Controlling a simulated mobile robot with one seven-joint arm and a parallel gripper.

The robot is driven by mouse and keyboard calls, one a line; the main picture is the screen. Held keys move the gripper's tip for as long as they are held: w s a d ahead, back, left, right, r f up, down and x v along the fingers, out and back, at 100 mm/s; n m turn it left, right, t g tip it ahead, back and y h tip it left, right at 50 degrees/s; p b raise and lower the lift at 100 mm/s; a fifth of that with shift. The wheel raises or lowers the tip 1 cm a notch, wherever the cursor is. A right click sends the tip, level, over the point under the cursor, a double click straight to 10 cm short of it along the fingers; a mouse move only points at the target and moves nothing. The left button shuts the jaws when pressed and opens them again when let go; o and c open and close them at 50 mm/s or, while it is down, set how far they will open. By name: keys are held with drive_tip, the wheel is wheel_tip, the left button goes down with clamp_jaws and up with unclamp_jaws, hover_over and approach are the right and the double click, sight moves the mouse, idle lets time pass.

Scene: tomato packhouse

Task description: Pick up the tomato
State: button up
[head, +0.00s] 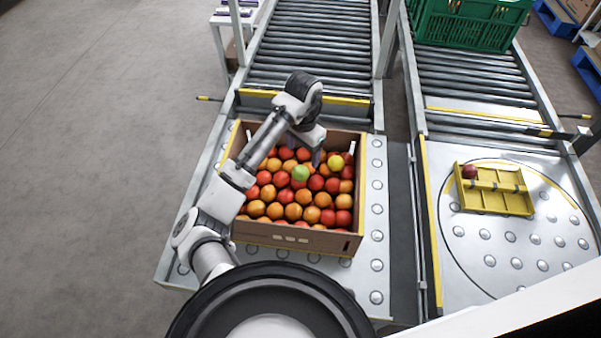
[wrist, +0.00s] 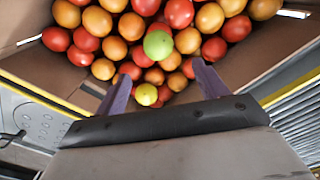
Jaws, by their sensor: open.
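Red and orange tomatoes fill a cardboard box (head: 340,241) in the head view, with one green tomato (head: 300,173) and one yellow tomato (head: 335,161) among them. In the wrist view the green tomato (wrist: 158,45) lies beyond my fingertips, and the yellow tomato (wrist: 146,94) shows between my fingers. My gripper (wrist: 155,80) is open, its two fingers pointing into the box with nothing held. In the head view my gripper (head: 315,158) is over the far side of the box, close to the yellow tomato. The exact gap to the tomatoes cannot be told.
The box stands on a ball-transfer table (head: 377,250) before a roller conveyor (head: 310,45). To the right, a yellow divided tray (head: 500,204) holds one dark red tomato (head: 469,172). A green crate (head: 470,22) stands on the right conveyor. The box walls surround the tomatoes.

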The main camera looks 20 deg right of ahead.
wheel_tip(320, 180, down, 3)
drive_tip(key=shift+s+a+f+p, duration=0.15)
drive_tip(key=shift+f+p, duration=0.3)
drive_tip(key=shift+f, duration=0.9)
drive_tip(key=shift+s+a+f+p, duration=0.1)
drive_tip(key=shift+f+p, duration=0.35)
drive_tip(key=shift+f, duration=0.9)
drive_tip(key=c, duration=0.8)
